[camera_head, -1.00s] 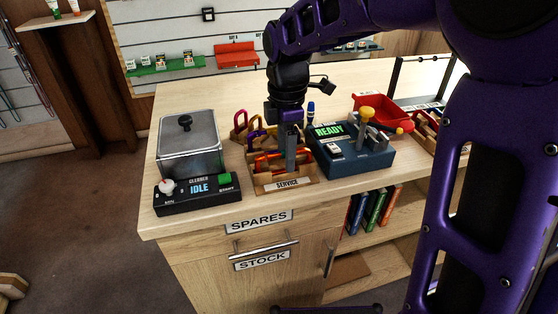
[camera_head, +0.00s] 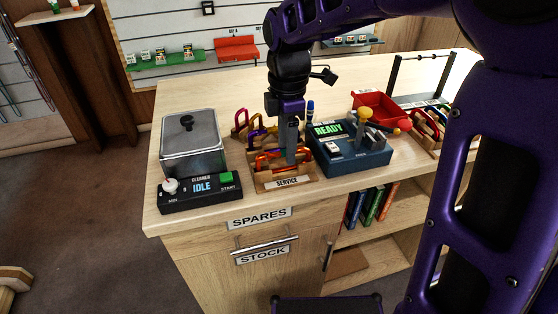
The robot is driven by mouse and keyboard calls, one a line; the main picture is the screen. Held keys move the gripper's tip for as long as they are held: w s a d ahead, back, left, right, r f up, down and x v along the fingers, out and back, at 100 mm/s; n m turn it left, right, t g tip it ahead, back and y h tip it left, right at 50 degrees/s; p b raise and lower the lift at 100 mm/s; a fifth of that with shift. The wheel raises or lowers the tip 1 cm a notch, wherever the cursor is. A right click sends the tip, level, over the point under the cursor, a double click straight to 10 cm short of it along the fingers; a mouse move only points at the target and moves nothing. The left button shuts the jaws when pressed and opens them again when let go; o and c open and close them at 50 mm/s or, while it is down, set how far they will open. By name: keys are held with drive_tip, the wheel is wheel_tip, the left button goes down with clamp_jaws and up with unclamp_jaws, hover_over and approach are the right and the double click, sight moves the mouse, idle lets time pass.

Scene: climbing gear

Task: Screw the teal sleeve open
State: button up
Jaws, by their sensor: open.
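I cannot make out a teal sleeve in the head view. Several carabiners, among them a red-orange one (camera_head: 268,161), lie in and around the wooden tray labelled SERVICE (camera_head: 287,183). My gripper (camera_head: 291,162) points down over the right part of this tray, with its fingers low among the carabiners. It is open, though the gap between the fingers is hard to see from here. It hides part of the tray's contents.
The cleaner (camera_head: 199,191) reading IDLE, with a lidded metal tank (camera_head: 192,150), stands left. The device reading READY (camera_head: 362,159), with a yellow knob, stands close on the right. A red bin (camera_head: 381,106) is behind it. The counter (camera_head: 215,95) is clear at the back.

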drive_tip(key=shift+s+d, duration=0.25)
drive_tip(key=shift+s, duration=0.4)
drive_tip(key=shift+f, duration=0.15)
drive_tip(key=shift+f+b, duration=0.75)
drive_tip(key=shift+f, duration=0.5)
drive_tip(key=shift+w, duration=0.1)
drive_tip(key=shift+w+a+p, duration=0.25)
drive_tip(key=shift+w+p, duration=0.15)
drive_tip(key=shift+w, duration=0.25)
drive_tip(key=shift+a+r+p, duration=0.1)
drive_tip(key=shift+r+p, duration=1.25)
drive_tip(key=shift+r, duration=0.15)
